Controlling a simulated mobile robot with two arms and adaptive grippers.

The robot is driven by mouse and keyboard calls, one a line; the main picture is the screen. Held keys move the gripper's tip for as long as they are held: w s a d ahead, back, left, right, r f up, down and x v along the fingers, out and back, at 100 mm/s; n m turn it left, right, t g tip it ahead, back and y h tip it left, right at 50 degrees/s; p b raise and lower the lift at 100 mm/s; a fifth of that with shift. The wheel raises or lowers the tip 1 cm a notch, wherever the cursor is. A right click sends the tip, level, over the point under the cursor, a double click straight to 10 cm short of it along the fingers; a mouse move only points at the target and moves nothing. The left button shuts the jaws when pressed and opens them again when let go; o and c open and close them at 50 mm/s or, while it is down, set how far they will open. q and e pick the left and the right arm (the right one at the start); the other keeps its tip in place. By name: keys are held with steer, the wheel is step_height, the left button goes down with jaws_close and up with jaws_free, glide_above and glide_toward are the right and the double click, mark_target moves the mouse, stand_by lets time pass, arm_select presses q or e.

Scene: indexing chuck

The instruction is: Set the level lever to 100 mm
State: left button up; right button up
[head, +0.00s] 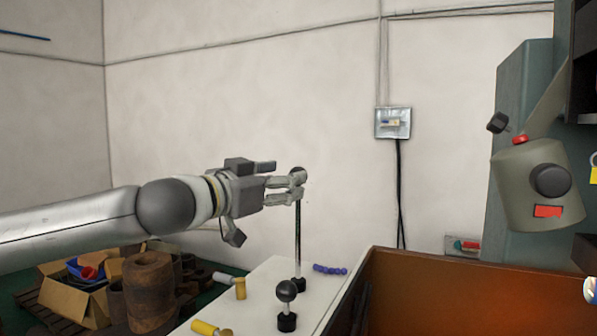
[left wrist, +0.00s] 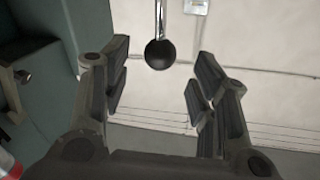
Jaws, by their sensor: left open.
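A tall upright metal rod (head: 298,240) with a black ball knob stands on the white bench top; the knob is partly hidden by my left gripper (head: 296,186). A shorter lever with a black ball knob (head: 287,290) stands nearer. I cannot tell by a label which one is the level lever. In the left wrist view the tall rod's knob (left wrist: 160,54) appears between the open fingers of my left gripper (left wrist: 161,66), with gaps on both sides. No 100 mm scale is readable. My right gripper is out of view.
An orange-brown panel (head: 460,295) rises at the right. A green machine head (head: 540,185) hangs at the right. Boxes and rusty cylinders (head: 150,285) stand lower left.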

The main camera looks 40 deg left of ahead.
arm_select(q)
steer(key=w+p, duration=0.2)
steer(key=w, duration=0.2)
steer(key=shift+a+r, duration=0.1)
steer(key=shift+a, duration=0.05)
steer(key=shift+w+a, duration=0.1)
steer(key=shift+w, duration=0.5)
steer(key=shift+w+p, duration=0.25)
steer(key=shift+p, duration=0.1)
jaws_close()
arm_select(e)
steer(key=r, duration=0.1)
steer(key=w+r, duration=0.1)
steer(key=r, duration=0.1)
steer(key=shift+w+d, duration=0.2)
